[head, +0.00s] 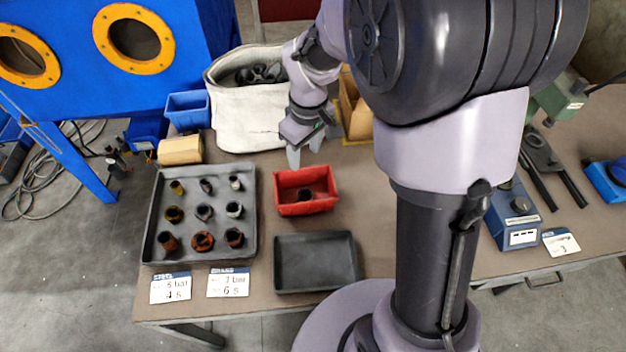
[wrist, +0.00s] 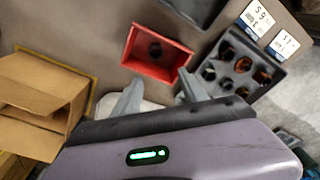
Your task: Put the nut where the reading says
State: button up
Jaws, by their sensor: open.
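A dark round part, seemingly the nut (head: 305,195), lies in the red bin (head: 289,209); it also shows in the wrist view (wrist: 155,50). My gripper (head: 306,155) is open and empty, above and just behind the red bin. In the wrist view its two fingertips (wrist: 158,92) are apart, near the bin's rim. A grey tray (head: 250,168) at the left holds several dark, brassy and rusty round parts in rows. An empty dark tray (head: 315,262) lies in front of the red bin. A blue device (head: 513,215) at the right has a small display, too small to read.
A third card (head: 561,242) stands by the blue device. A pale fabric bin (head: 245,125), a blue bin (head: 188,108) and a cardboard box (wrist: 40,105) stand behind.

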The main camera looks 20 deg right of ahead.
jog(key=s+a+r+m+t, duration=0.1)
jog(key=s+r+m, duration=0.4)
jog(key=s, duration=0.5)
jog(key=s+a+r+m+t+y, duration=0.1)
jog(key=s+a+r+m+t, duration=0.1)
jog(key=s+r+m, duration=0.3)
jog(key=s+r+t, duration=0.1)
jog(key=s+r, duration=0.3)
jog(key=s, duration=0.1)
jog(key=shift+s+a+r+t+y, duration=0.25)
jog(key=shift+a+r+t+y, duration=0.05)
